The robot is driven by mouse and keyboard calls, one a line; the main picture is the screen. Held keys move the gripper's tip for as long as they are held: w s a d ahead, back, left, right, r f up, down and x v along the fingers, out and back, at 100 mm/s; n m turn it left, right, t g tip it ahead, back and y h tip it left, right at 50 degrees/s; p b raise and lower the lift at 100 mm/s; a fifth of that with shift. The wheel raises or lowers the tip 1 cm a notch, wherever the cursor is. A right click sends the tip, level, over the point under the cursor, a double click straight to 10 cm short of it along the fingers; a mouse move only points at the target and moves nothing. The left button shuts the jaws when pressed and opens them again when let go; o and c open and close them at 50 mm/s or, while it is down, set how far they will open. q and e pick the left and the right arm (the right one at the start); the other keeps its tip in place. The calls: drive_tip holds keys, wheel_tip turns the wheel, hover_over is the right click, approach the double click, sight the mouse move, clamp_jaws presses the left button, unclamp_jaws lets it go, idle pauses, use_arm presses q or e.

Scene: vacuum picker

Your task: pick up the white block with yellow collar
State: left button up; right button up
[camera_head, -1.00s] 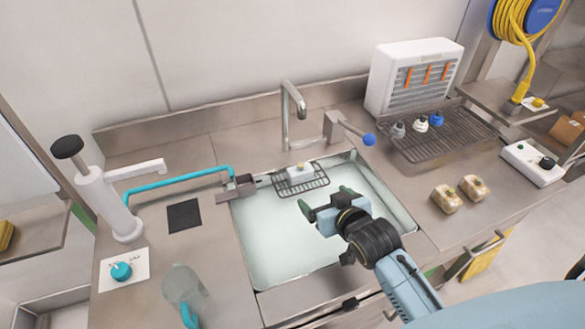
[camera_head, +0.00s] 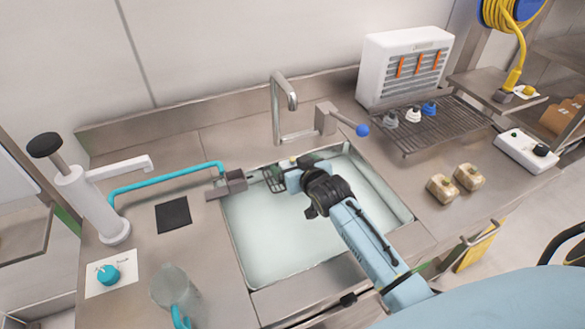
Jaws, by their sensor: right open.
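The white block (camera_head: 284,164) sits on a small wire rack (camera_head: 271,182) at the back of the sink. It is mostly hidden behind my right gripper, so its collar cannot be made out clearly. My right gripper (camera_head: 291,172) is open and reaches over the rack, right at the block. Whether its fingers straddle or touch the block cannot be told. My left gripper is not in view.
The sink (camera_head: 270,235) holds pale liquid. A tap (camera_head: 278,110) and a blue-knobbed lever (camera_head: 362,130) stand behind it. Two beige blocks (camera_head: 441,187) lie on the right counter. A rack (camera_head: 440,127) with suction cups is at back right. A clear jug (camera_head: 172,290) stands front left.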

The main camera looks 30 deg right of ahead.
drive_tip(key=shift+x, duration=0.75)
drive_tip(key=c, duration=1.2)
